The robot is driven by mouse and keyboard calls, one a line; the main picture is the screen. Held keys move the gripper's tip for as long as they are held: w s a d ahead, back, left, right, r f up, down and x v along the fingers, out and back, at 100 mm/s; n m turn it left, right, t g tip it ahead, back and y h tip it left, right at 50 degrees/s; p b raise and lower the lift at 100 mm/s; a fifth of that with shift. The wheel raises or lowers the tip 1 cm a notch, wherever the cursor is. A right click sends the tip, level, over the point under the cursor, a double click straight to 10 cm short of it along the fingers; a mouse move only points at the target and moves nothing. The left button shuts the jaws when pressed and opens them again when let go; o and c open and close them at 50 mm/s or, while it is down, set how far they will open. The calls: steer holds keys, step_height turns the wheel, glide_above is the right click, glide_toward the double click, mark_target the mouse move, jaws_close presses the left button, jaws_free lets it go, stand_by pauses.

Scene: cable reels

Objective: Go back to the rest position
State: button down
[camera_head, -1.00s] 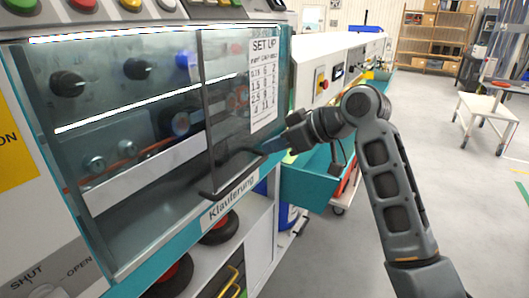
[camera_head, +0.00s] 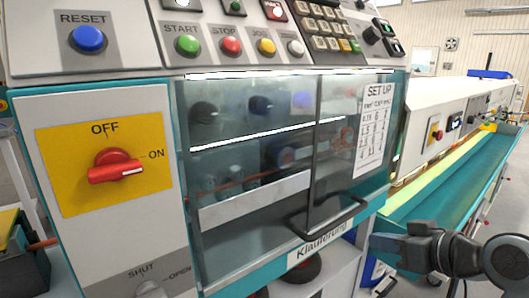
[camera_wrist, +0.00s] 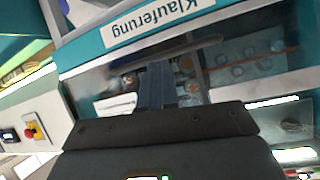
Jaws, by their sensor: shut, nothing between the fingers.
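My gripper (camera_head: 374,243) shows at the lower right of the head view, just below and right of the dark handle (camera_head: 335,222) of the machine's clear sliding cover (camera_head: 340,140). In the wrist view my shut fingers (camera_wrist: 156,82) point at the cover, with the handle (camera_wrist: 165,52) near them. The fingers hold nothing. A gap to the handle seems to show in the head view, but its depth is hard to judge. My upper arm is out of the picture.
The machine front carries a red OFF/ON switch (camera_head: 115,166), a SHUT/OPEN knob (camera_head: 150,288) and a button panel above with a blue RESET button (camera_head: 88,39). A long teal trough (camera_head: 450,180) runs back on the right, close to my arm.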

steer(key=s+a+f+m+t+h, duration=0.1)
steer(key=s+a+f+m+h, duration=0.15)
steer(key=s+f, duration=0.65)
steer(key=s+a+f+m+t+h, duration=0.1)
steer(key=s+f+m+h, duration=0.3)
steer(key=s, duration=1)
steer(key=s+r+n+t, duration=0.1)
steer(key=s+r, duration=0.2)
steer(key=s, duration=0.7)
steer(key=s+d+r+n, duration=0.1)
steer(key=s+r, duration=0.3)
steer(key=s, duration=0.7)
steer(key=shift+s+d+t+p, duration=0.2)
steer(key=shift+d+t+p, duration=0.1)
steer(key=shift+t+p, duration=0.1)
steer(key=c, duration=1.8)
jaws_free()
steer(key=shift+n, duration=0.25)
